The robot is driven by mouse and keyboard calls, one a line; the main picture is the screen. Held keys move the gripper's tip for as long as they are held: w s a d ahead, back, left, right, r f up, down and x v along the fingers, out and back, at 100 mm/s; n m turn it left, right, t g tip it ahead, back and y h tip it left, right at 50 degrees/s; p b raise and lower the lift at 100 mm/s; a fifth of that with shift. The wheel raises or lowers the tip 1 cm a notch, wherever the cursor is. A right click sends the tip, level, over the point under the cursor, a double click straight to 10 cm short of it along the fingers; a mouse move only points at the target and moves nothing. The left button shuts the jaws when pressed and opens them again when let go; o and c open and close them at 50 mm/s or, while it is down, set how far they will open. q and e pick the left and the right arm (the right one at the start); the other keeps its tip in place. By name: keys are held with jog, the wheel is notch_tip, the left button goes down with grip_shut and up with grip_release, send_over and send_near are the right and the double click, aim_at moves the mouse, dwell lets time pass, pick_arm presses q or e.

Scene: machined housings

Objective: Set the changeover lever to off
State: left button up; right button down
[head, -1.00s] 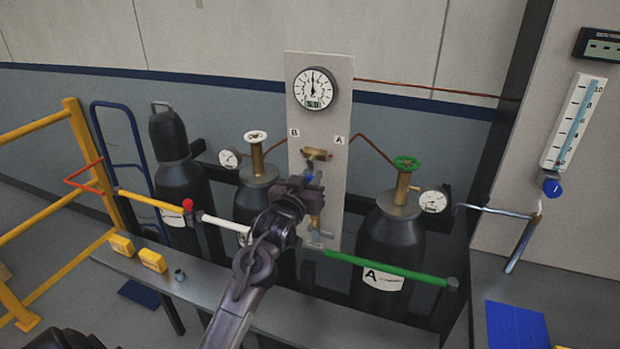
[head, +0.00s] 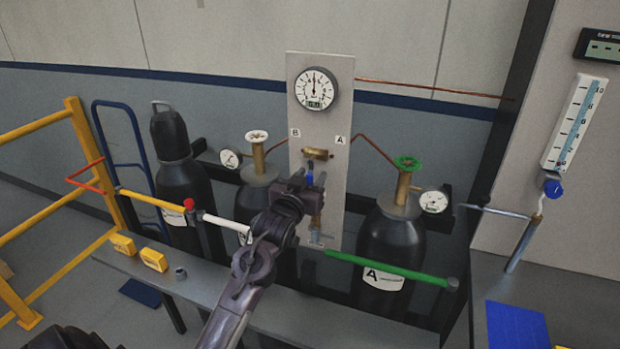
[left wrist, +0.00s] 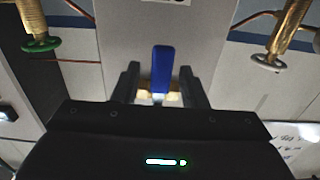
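The changeover lever is a blue handle (head: 310,178) below a brass valve block (head: 318,154) on the pale panel (head: 336,190), between and below the B and A labels. It appears to hang downward, partly hidden by my gripper. My left gripper (head: 311,184) is at the lever, in front of the panel. In the left wrist view, the blue lever (left wrist: 162,68) stands between the two dark fingers (left wrist: 158,84), with a visible gap on at least the left side. The fingers are open around it. My right gripper is not in view.
A round gauge (head: 316,89) tops the panel. Black cylinders with a white-wheel valve (head: 257,136) and a green-wheel valve (head: 407,163) flank it. A green bar (head: 390,268) and a white bar (head: 225,223) run in front. A grey bench (head: 300,315) lies below.

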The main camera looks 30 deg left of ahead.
pick_arm(q)
jog(key=shift+s+f, duration=0.1)
jog(key=shift+s, duration=0.15)
jog(key=b+v, duration=0.2)
jog(key=v, duration=0.5)
jog(key=shift+s+b, duration=0.15)
jog(key=shift+b, duration=0.15)
